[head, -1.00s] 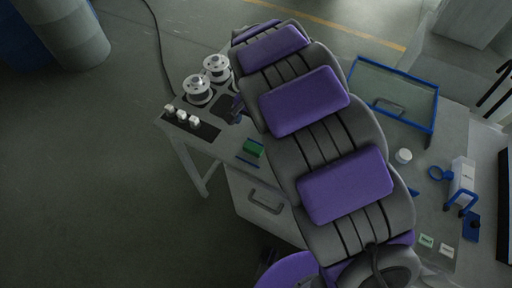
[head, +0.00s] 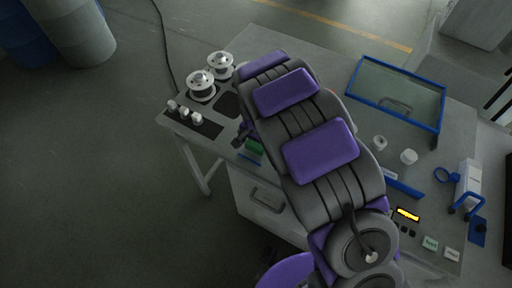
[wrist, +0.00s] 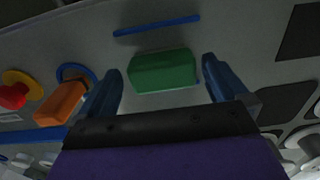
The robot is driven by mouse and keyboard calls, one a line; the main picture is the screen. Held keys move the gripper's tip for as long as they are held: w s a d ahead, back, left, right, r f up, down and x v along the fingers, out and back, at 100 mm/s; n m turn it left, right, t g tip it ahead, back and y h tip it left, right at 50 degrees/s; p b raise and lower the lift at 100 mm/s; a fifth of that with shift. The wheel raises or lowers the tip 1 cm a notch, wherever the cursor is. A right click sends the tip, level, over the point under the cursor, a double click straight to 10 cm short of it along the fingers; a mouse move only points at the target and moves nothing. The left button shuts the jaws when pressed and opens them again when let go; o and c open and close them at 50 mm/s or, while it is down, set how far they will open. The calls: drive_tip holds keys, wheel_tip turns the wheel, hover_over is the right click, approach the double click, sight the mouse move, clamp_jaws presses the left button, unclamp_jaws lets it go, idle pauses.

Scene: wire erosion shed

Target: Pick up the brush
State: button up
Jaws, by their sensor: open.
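A small green block (head: 254,147) lies on the table's front part, beside my arm. It may be the brush, but no bristles show and I cannot be sure. In the wrist view the green block (wrist: 163,71) sits between and a little beyond the two blue fingers of my gripper (wrist: 161,66), apart from both. My gripper (head: 243,137) is open and empty, close to the block in the head view, partly hidden by my arm. An orange piece (wrist: 62,103) in a blue ring lies left of the fingers in the wrist view.
A blue strip (wrist: 157,26) lies beyond the block. A red button (wrist: 14,93) is at far left. Metal spools (head: 201,86) and white knobs (head: 184,114) stand on the table's left. A blue-framed glass panel (head: 396,95) and white cups (head: 408,156) are right of my arm.

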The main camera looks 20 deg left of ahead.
drive_tip(key=shift+a+f, duration=0.1)
drive_tip(key=shift+f, duration=0.45)
drive_tip(key=shift+a, duration=0.25)
drive_tip(key=shift+c, duration=0.3)
drive_tip(key=shift+d, duration=0.25)
drive_tip(key=c, duration=0.6)
drive_tip(key=shift+a, duration=0.1)
drive_tip(key=c, duration=0.3)
drive_tip(key=shift+r, duration=0.1)
drive_tip(key=shift+r, duration=1.55)
drive_tip(key=shift+s+r, duration=0.2)
drive_tip(key=shift+r, duration=0.05)
drive_tip(key=s+d, duration=0.3)
drive_tip(key=s, duration=0.1)
drive_tip(key=s+d+p, duration=0.1)
drive_tip(key=s+d, duration=0.3)
drive_tip(key=s+d+r, duration=0.1)
drive_tip(key=s+d, duration=0.2)
drive_tip(key=shift+s+d+r, duration=0.1)
drive_tip(key=shift+s+d, duration=0.05)
drive_tip(key=shift+s, duration=0.25)
